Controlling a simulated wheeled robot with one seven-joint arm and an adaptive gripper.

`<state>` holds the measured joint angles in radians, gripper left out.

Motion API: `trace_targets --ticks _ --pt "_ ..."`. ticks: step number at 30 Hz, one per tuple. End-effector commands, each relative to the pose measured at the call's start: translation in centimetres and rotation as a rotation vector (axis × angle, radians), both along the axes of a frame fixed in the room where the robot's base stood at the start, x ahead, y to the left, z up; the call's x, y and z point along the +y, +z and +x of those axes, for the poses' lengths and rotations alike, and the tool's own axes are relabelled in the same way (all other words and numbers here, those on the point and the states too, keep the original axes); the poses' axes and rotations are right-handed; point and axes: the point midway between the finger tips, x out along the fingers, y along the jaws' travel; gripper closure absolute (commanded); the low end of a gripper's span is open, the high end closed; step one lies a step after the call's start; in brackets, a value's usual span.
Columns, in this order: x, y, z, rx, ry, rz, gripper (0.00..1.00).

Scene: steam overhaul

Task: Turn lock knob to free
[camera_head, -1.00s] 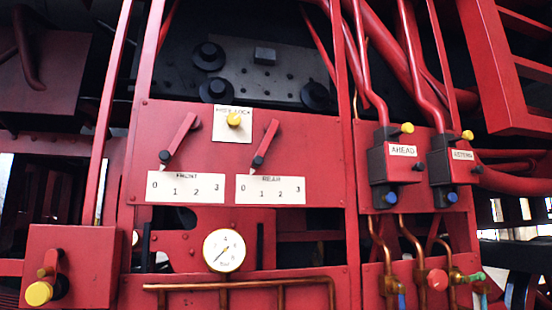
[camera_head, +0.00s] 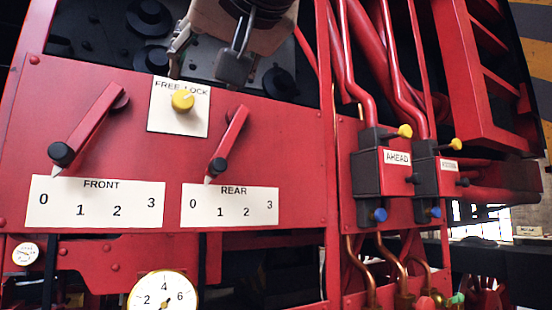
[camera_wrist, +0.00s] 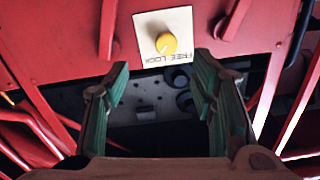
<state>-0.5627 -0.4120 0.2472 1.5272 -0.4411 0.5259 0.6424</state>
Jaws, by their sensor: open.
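The yellow lock knob (camera_head: 183,100) sits on a white plate (camera_head: 180,122) marked FREE at left and LOCK at right. A pale line on the knob appears to point toward the LOCK side. In the wrist view the knob (camera_wrist: 166,43) shows upside down, above and beyond the gap between the fingers. My gripper (camera_head: 207,65) is at the top of the head view, above the plate, with its fingers apart and nothing between them. In the wrist view my gripper (camera_wrist: 160,66) has green-padded fingers spread wide, clear of the knob.
Red FRONT lever (camera_head: 88,127) and REAR lever (camera_head: 229,143) flank the knob, both angled toward 0. AHEAD box (camera_head: 383,175) and red pipes stand to the right. A pressure gauge (camera_head: 163,293) is below. A dark recess with round fittings lies above the panel.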

Motion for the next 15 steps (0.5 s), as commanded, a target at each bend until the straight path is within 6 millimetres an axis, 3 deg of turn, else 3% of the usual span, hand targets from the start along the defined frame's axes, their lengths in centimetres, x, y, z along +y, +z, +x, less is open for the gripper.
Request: trace_targets --ticks 5,15 --pt "1.1 1.0 0.3 -0.009 0.016 0.017 0.49" --pt "4.5 0.9 5.5 -0.007 0.013 0.013 0.49"
